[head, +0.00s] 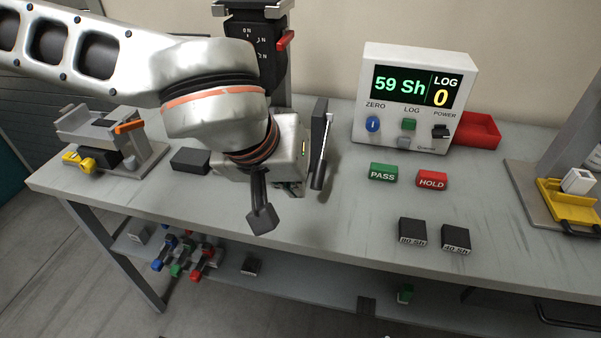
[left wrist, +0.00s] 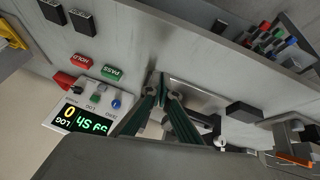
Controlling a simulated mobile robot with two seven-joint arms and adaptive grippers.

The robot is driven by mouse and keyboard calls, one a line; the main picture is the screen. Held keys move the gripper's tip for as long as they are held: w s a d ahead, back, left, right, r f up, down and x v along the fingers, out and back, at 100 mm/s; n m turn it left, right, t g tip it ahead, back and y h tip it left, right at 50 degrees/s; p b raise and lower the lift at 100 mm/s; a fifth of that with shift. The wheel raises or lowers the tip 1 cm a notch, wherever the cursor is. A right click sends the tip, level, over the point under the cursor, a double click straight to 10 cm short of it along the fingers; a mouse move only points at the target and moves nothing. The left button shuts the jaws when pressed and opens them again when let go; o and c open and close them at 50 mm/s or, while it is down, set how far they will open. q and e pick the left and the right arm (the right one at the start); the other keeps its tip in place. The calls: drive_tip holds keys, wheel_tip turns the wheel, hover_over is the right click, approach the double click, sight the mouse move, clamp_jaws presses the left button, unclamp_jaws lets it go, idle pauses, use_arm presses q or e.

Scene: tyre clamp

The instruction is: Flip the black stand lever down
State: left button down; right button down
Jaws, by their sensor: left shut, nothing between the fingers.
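The black stand (head: 262,45) rises behind my arm, partly hidden. My left gripper (head: 262,217) is shut and empty, pointing down in front of the base. It is left of the lever and looks apart from it. In the left wrist view the closed fingers (left wrist: 163,80) meet over the bench; the lever is not clear there. My right gripper is out of view.
A display box (head: 417,95) stands at the back, reading 59 Sh and LOG 0. Green PASS (head: 383,172) and red HOLD (head: 432,180) blocks lie before it. A dark block (head: 190,161) lies left of the base. The bench front between gripper and black blocks is clear.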

use_arm(q)
drive_tip(key=s, duration=0.1)
drive_tip(key=s+a, duration=0.1)
drive_tip(key=s+r, duration=0.1)
drive_tip(key=s, duration=0.1)
drive_tip(key=shift+a, duration=0.25)
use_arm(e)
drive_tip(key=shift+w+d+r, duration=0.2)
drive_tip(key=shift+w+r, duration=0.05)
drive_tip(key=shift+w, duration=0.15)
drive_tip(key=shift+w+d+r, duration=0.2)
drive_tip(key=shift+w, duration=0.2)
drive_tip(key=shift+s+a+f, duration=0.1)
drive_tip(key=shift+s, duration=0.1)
